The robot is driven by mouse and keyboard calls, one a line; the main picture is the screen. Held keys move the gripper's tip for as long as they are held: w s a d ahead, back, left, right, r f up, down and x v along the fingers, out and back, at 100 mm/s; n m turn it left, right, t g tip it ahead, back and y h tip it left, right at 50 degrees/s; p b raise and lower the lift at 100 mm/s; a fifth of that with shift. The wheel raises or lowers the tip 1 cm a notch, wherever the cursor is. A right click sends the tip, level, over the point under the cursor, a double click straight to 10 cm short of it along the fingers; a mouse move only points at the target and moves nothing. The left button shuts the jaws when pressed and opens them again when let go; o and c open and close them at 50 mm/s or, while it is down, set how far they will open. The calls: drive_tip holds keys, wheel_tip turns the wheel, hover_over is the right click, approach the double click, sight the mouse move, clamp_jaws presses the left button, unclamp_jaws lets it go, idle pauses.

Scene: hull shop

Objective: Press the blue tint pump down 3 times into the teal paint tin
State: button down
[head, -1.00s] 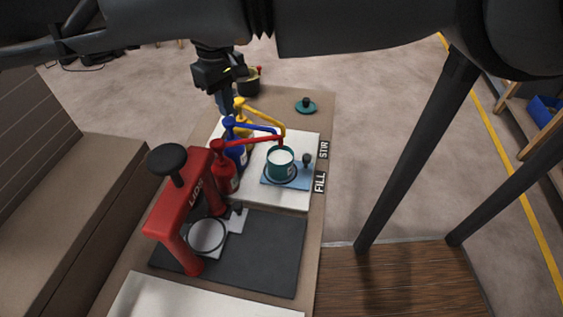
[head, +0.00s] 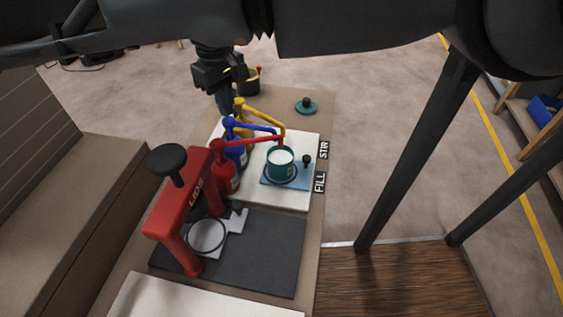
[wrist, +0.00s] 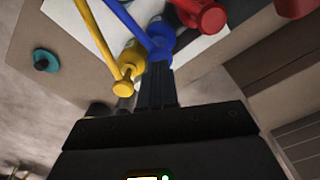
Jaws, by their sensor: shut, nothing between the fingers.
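The blue tint pump (head: 237,154) stands between the red pump (head: 225,177) and the yellow pump (head: 241,115). Its spout reaches right toward the teal paint tin (head: 280,172), which is open with white paint inside and sits on a blue plate (head: 300,181). My gripper (head: 226,113) is shut and empty, pointing down at the blue pump's head. In the wrist view the fingertips (wrist: 157,72) lie close against the blue pump (wrist: 160,45) and hide part of it. I cannot tell whether they touch it.
A red press (head: 180,205) stands in front of the pumps on a dark mat (head: 265,255). A teal lid (head: 306,106) lies at the back right, and a dark pot (head: 249,86) stands behind my gripper. FILL and STIR labels mark the bench's right edge.

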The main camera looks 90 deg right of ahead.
sight(229, 119)
idle(0.4)
drive_tip(key=shift+f+b, duration=0.7)
drive_tip(key=shift+f, duration=0.85)
drive_tip(key=shift+r, duration=0.15)
drive_tip(key=shift+r+p, duration=1.4)
drive_tip(key=shift+p, duration=0.1)
drive_tip(key=shift+f, duration=0.15)
